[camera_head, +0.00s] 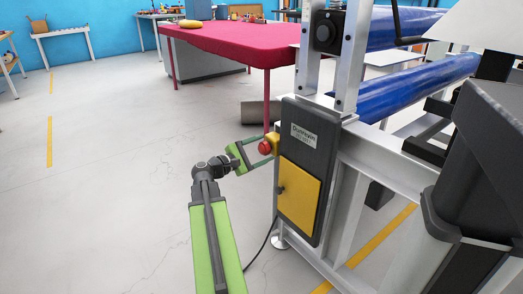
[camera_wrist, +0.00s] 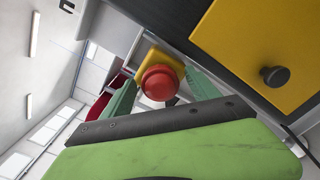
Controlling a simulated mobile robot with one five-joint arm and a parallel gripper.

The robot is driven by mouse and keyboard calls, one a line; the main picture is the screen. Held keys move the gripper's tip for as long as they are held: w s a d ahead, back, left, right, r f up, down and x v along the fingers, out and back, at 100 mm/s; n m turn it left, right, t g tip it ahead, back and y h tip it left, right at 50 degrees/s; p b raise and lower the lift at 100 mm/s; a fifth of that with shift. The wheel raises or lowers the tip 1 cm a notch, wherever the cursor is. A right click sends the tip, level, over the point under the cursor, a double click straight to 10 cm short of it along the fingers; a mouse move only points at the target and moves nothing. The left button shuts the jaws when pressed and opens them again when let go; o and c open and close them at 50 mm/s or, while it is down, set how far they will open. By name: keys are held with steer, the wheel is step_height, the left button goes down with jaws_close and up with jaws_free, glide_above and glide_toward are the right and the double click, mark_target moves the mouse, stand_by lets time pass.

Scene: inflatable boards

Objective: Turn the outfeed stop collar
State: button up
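A red round stop button (camera_head: 264,147) sits on a yellow housing (camera_head: 273,141) at the left side of the machine's dark control panel. My gripper (camera_head: 267,148) is at the button, with its green fingers spread above and below it. In the wrist view the red button (camera_wrist: 160,82) lies between the two fingers of my gripper (camera_wrist: 163,77), with the yellow housing (camera_wrist: 156,60) behind it. The fingers look apart, and I see no clear contact with the button. A separate collar cannot be told from the button.
The dark panel (camera_head: 304,136) carries a yellow door (camera_head: 299,196) with a black knob (camera_wrist: 275,76), close to my gripper. Blue rollers (camera_head: 418,86) and the metal frame fill the right. A red-topped table (camera_head: 232,40) stands behind. The floor at left is clear.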

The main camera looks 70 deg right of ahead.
steer(key=c, duration=1.3)
steer(key=shift+m, duration=0.3)
steer(key=shift+f+m, duration=0.1)
steer(key=shift+m, duration=2.7)
steer(key=shift+s, duration=0.1)
steer(key=o, duration=1.4)
steer(key=v, duration=1.7)
steer(key=shift+a, duration=0.25)
